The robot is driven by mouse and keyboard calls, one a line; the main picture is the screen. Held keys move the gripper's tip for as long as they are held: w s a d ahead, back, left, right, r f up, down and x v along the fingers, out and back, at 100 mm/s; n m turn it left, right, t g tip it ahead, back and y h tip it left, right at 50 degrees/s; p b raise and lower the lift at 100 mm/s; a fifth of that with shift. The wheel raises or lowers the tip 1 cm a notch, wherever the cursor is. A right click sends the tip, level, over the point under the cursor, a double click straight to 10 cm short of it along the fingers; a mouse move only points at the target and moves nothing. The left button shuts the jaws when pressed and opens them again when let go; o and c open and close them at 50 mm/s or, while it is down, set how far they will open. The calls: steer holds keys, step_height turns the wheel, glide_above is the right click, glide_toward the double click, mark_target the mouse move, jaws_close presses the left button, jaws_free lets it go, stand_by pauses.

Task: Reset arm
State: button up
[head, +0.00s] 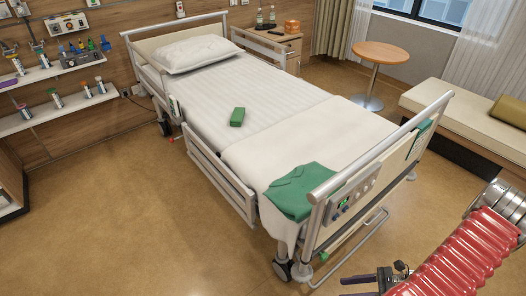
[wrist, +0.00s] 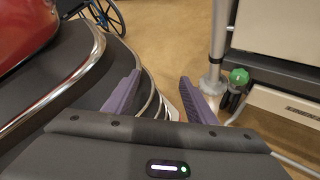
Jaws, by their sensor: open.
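My gripper (wrist: 158,92) shows in the wrist view with two purple fingers spread apart and nothing between them. Bare brown floor and part of a dark, chrome-edged curved body lie beyond the fingers. In the head view my gripper (head: 368,283) is at the bottom edge, partly cut off, below the foot of the bed. My arm shows as a red ribbed sleeve at the lower right.
A round table (head: 380,52) and a bench (head: 460,115) stand right. Floor (head: 130,210) at left is clear. A wheel (wrist: 103,14) shows in the wrist view.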

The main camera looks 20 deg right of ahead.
steer(key=w+a+r+n+g+h, duration=0.25)
steer(key=r+n, duration=0.35)
steer(key=r, duration=0.3)
steer(key=w+a+r+n+g+h, duration=0.25)
steer(key=r+n, duration=0.35)
steer(key=r, duration=0.3)
steer(key=w+a+r+n+g+h, duration=0.1)
steer(key=w+r+n+g+h, duration=0.15)
steer(key=r+n, duration=0.5)
steer(key=a+r+n+t+h, duration=0.3)
steer(key=a+r+n+t, duration=0.4)
steer(key=a+r, duration=1.1)
step_height(320, 180, up, 2)
steer(key=shift+s+a+r+n+h, duration=0.1)
steer(key=shift+s+a+n+h, duration=0.2)
steer(key=shift+n, duration=0.65)
steer(key=shift+w+d, duration=0.1)
steer(key=shift+d, duration=0.05)
